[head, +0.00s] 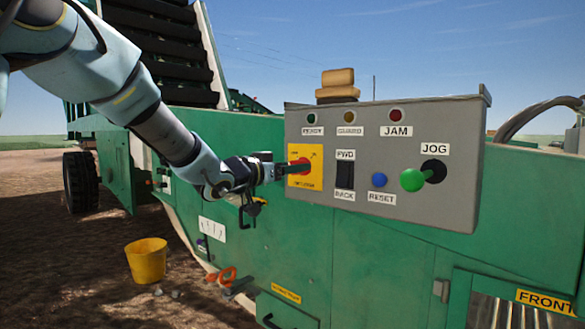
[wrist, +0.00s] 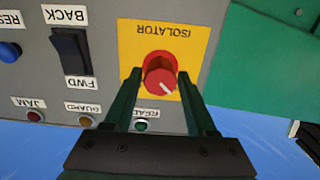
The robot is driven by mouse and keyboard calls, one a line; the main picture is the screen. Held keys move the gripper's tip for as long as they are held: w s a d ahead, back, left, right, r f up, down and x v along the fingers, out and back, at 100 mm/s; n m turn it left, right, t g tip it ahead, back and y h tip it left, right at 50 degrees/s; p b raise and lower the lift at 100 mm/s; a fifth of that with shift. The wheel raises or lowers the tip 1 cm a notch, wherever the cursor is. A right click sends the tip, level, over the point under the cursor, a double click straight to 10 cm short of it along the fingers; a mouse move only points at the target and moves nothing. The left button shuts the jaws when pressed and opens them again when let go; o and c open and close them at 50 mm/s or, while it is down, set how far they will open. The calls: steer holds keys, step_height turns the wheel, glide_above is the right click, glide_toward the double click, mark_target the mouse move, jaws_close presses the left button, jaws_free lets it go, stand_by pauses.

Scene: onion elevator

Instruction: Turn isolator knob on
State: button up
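The isolator knob is a red round knob on a yellow plate (head: 316,154) at the left end of the grey control panel (head: 450,110). In the wrist view, which is upside down, the red knob (wrist: 159,72) is near the centre on its yellow plate (wrist: 190,50), with a white mark toward the lower right. My gripper (wrist: 159,75) has its two dark green fingers on either side of the knob, with a small gap visible on each side. In the head view my gripper (head: 298,166) is at the plate and partly hides the knob.
Indicator lamps line the panel top. A yellow bucket (head: 146,260) stands on the ground at lower left.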

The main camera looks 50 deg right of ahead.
jaws_close()
steer(key=shift+m, duration=0.3)
steer(key=m+b, duration=0.2)
steer(key=m, duration=0.1)
steer(key=shift+s+f+m, duration=0.1)
steer(key=shift+m, duration=0.3)
steer(key=m+b, duration=0.3)
steer(key=m, duration=0.1)
steer(key=shift+f+m, duration=0.1)
steer(key=shift+m, duration=0.2)
steer(key=m+b, duration=0.4)
steer(key=m, duration=0.2)
steer(key=shift+s+f+b, duration=0.1)
steer(key=shift+b, duration=0.3)
steer(key=shift+m+b, duration=0.9)
steer(key=shift+m, duration=0.6)
